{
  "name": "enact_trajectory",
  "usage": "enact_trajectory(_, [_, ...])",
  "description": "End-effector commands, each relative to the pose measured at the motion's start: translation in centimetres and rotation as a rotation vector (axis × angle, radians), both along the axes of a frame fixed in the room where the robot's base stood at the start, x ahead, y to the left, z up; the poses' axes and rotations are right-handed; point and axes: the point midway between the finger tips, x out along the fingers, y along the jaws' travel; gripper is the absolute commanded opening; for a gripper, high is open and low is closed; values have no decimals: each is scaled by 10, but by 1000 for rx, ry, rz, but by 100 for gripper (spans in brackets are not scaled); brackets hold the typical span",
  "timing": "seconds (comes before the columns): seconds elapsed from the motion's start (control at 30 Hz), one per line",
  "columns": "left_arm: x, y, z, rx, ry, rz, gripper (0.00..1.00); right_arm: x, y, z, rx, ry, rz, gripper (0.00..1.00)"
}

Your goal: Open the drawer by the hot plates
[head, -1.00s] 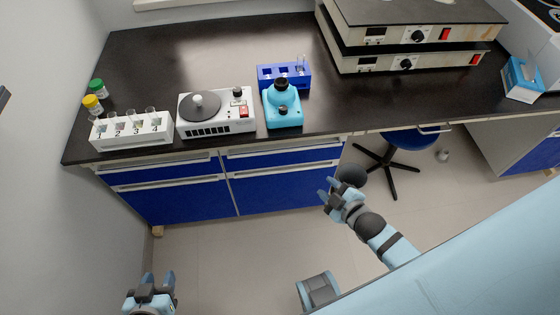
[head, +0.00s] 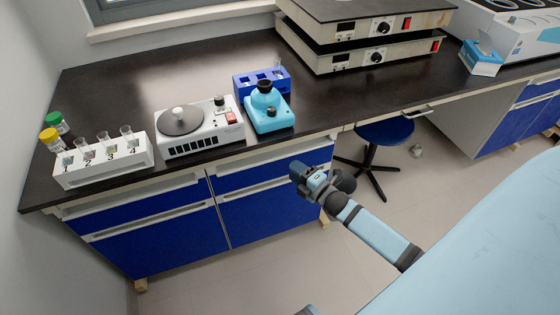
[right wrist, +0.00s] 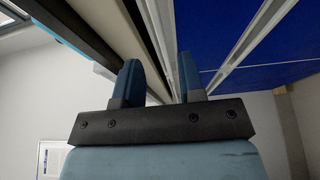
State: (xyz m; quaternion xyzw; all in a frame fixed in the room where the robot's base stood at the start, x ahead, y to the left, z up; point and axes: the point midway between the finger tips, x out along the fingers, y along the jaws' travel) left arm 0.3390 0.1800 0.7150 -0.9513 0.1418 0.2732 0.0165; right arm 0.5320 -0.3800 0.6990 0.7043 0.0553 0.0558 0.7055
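The stacked hot plates (head: 362,57) stand at the back of the black bench. Below them, under the bench top, is a shallow drawer front with a metal handle (head: 418,113) over the open leg space. It looks closed. My right gripper (head: 298,171) is in front of the right end of the blue cabinet, left of that handle and apart from it. In the right wrist view its two fingers (right wrist: 158,82) stand apart. Pale rails and blue fronts show beyond them; I see nothing gripped. My left gripper is not in view.
Blue drawers (head: 270,180) with white rail handles fill the bench's left side. A stool (head: 385,133) stands in the leg space. A tube rack (head: 105,165), a stirrer (head: 198,130) and a turquoise device (head: 268,112) stand near the bench edge.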

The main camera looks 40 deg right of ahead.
Motion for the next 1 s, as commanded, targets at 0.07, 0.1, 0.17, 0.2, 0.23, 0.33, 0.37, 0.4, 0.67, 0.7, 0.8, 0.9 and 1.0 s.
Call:
enact_trajectory(0.07, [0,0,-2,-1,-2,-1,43,19,3,0,0,-3,0,36])
enact_trajectory(0.1, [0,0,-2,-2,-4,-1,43,27,4,0,1,-2,0,36])
enact_trajectory(0.17, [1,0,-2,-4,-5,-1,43,37,5,-1,1,-1,-1,36])
enact_trajectory(0.2, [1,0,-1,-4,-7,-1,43,44,7,0,0,-2,0,36])
enact_trajectory(0.23, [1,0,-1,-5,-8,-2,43,48,7,0,0,-1,0,36])
enact_trajectory(0.33, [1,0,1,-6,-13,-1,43,59,10,0,0,-1,0,36])
enact_trajectory(0.37, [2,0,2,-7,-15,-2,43,61,10,-1,1,0,0,36])
enact_trajectory(0.4, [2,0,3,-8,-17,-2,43,64,10,0,1,0,0,36])
enact_trajectory(0.67, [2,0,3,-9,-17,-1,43,69,11,0,2,1,-1,36])
enact_trajectory(0.7, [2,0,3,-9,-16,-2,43,69,11,0,2,1,-1,36])
enact_trajectory(0.8, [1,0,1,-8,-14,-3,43,69,11,0,2,1,0,29])
enact_trajectory(0.9, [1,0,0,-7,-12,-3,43,69,11,0,2,1,0,6])
enact_trajectory(1.0, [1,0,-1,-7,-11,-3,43,69,11,0,2,1,0,0])
